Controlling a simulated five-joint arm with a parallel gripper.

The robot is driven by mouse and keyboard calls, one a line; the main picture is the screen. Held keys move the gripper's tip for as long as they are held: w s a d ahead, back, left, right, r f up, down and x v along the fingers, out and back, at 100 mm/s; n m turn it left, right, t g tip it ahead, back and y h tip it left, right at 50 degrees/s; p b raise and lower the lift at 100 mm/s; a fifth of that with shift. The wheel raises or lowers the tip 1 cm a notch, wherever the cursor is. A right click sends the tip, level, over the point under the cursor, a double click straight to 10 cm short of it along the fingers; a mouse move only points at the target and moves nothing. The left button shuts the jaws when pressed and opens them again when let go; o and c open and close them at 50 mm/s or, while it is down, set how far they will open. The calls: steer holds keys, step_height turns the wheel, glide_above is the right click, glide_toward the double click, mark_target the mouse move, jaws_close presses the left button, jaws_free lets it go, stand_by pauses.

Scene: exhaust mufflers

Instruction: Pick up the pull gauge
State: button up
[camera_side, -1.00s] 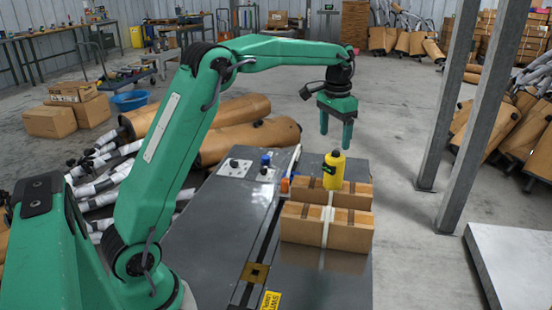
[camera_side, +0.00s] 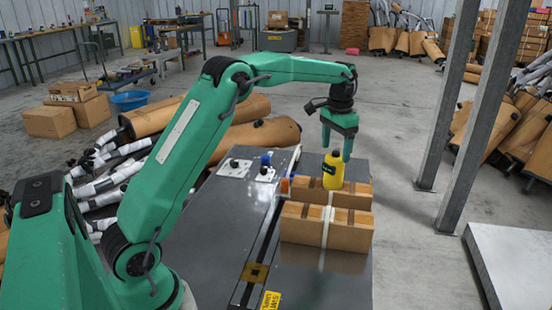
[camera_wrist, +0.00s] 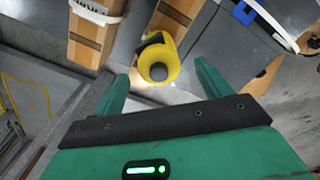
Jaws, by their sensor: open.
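The pull gauge is a yellow, upright, rounded body with a dark patch on its side. In the side view the pull gauge (camera_side: 333,172) stands at the cardboard boxes on the dark bench. In the wrist view the pull gauge (camera_wrist: 170,62) shows from above, with a dark round top, ahead of and between the two fingers. My gripper (camera_side: 337,154) is open and empty, pointing down, its fingertips at about the height of the gauge's top. In the wrist view my gripper (camera_wrist: 157,84) has one green finger on each side. I cannot tell whether a finger touches the gauge.
Two long cardboard boxes, the nearer box (camera_side: 300,229) bound with a white strap, lie on the dark bench (camera_side: 215,240). A white plate with knobs (camera_side: 234,168) and a blue-topped item (camera_side: 266,163) are to the left. Grey posts (camera_side: 465,125) stand to the right.

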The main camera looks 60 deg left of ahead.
mark_target(336, 152)
steer(key=shift+d+f, duration=0.1)
steer(key=shift+f, duration=2.5)
steer(key=c, duration=1.2)
steer(key=shift+r, duration=0.2)
steer(key=shift+r, duration=0.55)
steer(key=r, duration=0.3)
steer(key=shift+d, duration=0.2)
steer(key=s+d+r, duration=0.1)
steer(key=d+r, duration=0.1)
steer(key=d, duration=0.1)
steer(key=s+d+r, duration=0.1)
steer(key=d+r, duration=0.1)
steer(key=d, duration=0.2)
steer(key=s+d+r, duration=0.2)
steer(key=d, duration=0.1)
steer(key=shift+d+r, duration=0.3)
